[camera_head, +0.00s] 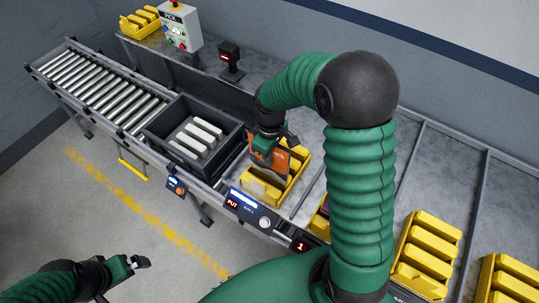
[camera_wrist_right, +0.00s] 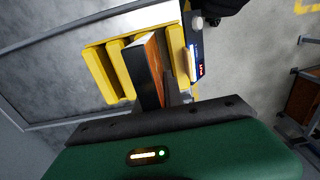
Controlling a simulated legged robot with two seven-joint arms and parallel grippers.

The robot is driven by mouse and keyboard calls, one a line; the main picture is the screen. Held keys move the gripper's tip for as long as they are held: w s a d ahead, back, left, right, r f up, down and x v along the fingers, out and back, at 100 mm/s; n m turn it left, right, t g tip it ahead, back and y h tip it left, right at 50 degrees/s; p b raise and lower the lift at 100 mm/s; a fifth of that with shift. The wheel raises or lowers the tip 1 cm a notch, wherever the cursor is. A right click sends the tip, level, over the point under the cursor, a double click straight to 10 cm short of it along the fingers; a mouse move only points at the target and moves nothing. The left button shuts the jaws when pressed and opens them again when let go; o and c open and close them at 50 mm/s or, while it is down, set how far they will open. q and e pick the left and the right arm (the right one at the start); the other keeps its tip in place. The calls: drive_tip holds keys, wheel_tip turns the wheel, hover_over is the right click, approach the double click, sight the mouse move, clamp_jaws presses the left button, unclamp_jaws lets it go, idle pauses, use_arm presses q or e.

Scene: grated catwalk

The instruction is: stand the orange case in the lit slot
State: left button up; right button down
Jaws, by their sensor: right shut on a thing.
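The orange case (camera_head: 268,162) is held upright in my right gripper (camera_head: 272,146), over a yellow slotted rack (camera_head: 293,181). In the right wrist view the case (camera_wrist_right: 153,68) shows a dark side and an orange side. It stands between the yellow dividers of the rack (camera_wrist_right: 98,76). I cannot tell if its lower edge touches the slot floor. A lit display reading PUT (camera_head: 243,202) is on the rail in front of this rack; it also shows in the wrist view (camera_wrist_right: 195,60). My left gripper (camera_head: 140,263) is apart at lower left, its opening unclear.
A dark tote (camera_head: 238,140) with several pale cases (camera_head: 203,131) sits left of the rack, at the end of a roller conveyor (camera_head: 105,88). More yellow racks (camera_head: 427,253) stand at right. A control box (camera_head: 180,27) and a scanner-like post (camera_head: 230,60) stand behind.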

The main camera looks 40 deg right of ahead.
drive_tip(key=c, duration=1.4)
unclamp_jaws()
drive_tip(key=shift+a, duration=0.2)
drive_tip(key=o, duration=0.4)
drive_tip(key=shift+d, duration=0.1)
drive_tip(key=shift+o, duration=0.2)
wheel_tip(320, 180, up, 8)
drive_tip(key=p, duration=0.7)
drive_tip(key=shift+r, duration=0.1)
